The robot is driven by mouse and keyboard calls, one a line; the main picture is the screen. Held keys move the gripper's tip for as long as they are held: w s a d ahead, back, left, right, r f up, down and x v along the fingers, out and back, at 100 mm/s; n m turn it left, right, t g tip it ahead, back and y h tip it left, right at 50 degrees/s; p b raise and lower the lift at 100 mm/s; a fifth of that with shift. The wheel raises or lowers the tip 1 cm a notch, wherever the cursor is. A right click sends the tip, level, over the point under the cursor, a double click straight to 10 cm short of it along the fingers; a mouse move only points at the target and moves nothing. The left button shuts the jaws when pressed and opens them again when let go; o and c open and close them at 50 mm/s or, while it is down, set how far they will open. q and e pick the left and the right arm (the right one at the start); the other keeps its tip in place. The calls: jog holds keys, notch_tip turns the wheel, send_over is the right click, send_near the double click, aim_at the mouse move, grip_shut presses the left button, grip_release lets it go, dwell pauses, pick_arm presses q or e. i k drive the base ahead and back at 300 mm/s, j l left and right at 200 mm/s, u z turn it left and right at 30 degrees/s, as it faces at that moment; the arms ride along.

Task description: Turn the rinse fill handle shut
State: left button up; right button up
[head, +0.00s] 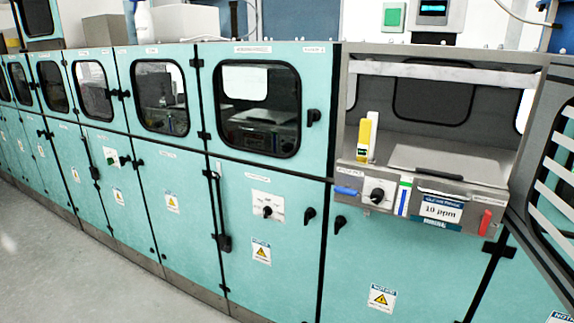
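An open module with a steel front panel (415,190) stands at the right. A blue handle (346,190) lies roughly level at the panel's left end. A black rotary knob (377,195) on a white plate sits just right of it. A red handle (486,222) stands near upright at the panel's right end. The labels are too small to read, so I cannot tell which one is the rinse fill handle. Neither of my grippers is in view.
A yellow bottle-like item (364,137) stands inside the module. A sign (441,209) reads 10 ppm. A slatted open door (548,190) borders the right side. Teal cabinets (165,180) run off left, one with another black knob (267,211). The grey floor (60,270) at lower left is clear.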

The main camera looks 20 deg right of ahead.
aim_at(347, 190)
jog(key=z, duration=1.4)
